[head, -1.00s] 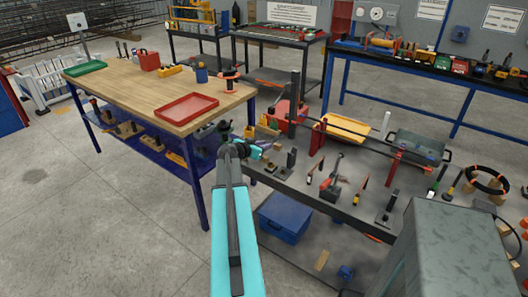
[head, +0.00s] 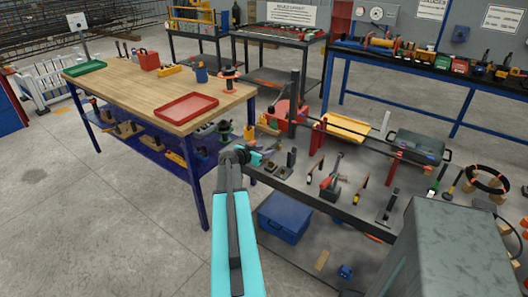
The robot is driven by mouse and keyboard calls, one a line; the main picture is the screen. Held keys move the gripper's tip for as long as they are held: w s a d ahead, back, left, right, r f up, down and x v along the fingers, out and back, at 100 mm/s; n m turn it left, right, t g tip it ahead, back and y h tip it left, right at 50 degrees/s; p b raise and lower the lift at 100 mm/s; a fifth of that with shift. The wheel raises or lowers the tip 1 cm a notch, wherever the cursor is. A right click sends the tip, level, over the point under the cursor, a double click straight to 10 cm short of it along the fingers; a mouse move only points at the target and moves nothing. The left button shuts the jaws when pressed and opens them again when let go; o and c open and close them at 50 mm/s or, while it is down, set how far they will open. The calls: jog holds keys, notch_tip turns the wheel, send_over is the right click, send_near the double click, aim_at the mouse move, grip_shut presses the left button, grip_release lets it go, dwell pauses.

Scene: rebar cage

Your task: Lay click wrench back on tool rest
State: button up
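My arm reaches forward from the bottom of the head view to the left end of the dark grey bench (head: 350,218). My gripper (head: 257,157) is at its far end, small and partly hidden by my wrist. I cannot tell whether its fingers are open or shut, or on what. A small dark grey piece (head: 275,148) shows just beyond it; whether they touch is unclear. Small black upright holders (head: 291,158) stand right of my gripper. I cannot single out the click wrench or its tool rest for certain among the small tools on the bench.
A wooden-topped table (head: 140,92) with a red tray (head: 187,108) stands close on the left. A blue case (head: 284,217) sits below.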

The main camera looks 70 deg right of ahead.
jog(key=shift+p, duration=0.95)
jog(key=shift+w+a+f+b, duration=0.1)
jog(key=shift+a+f+b, duration=0.05)
jog(key=shift+a+b, duration=0.25)
jog(key=shift+b+v, duration=0.7)
jog(key=shift+v, duration=0.4)
jog(key=b+v, duration=0.3)
jog(key=v, duration=0.8)
jog(key=shift+d, duration=0.15)
